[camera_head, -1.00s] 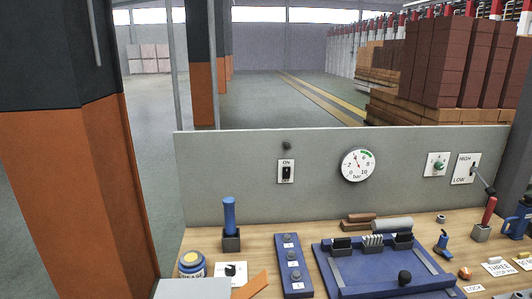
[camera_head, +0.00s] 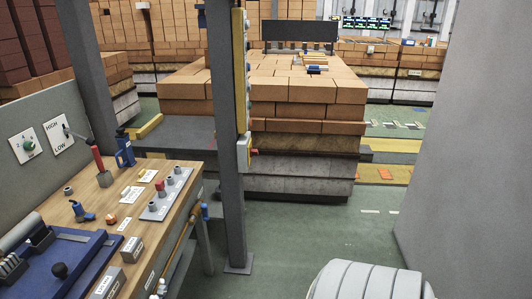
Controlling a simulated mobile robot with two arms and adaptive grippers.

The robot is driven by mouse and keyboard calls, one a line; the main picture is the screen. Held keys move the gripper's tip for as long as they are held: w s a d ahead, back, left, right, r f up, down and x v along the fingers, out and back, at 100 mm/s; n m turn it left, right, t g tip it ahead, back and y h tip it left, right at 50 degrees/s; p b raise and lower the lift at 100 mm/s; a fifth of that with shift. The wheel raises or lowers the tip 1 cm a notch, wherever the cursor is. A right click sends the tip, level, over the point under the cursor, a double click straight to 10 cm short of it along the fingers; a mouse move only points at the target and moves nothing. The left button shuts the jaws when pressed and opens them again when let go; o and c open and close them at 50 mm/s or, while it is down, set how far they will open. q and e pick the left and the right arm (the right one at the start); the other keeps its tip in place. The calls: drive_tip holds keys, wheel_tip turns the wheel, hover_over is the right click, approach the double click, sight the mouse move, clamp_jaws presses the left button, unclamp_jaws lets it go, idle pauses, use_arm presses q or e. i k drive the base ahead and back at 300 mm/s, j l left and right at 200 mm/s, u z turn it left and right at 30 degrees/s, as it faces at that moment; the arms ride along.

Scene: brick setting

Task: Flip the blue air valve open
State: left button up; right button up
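A small blue part (camera_head: 205,211) shows at the right end of the bench, at the end of a yellow-brown pipe (camera_head: 180,240) along the bench's front edge. A small blue lever-like piece (camera_head: 82,211) lies on the bench top. I cannot tell for sure which of these is the air valve, nor how its handle is set. Neither of my grippers is in view.
A brick pallet (camera_head: 290,150) is behind. Green floor (camera_head: 285,240) is open right of the post.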

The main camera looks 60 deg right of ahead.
sight(204, 207)
drive_tip(key=z, duration=1.45)
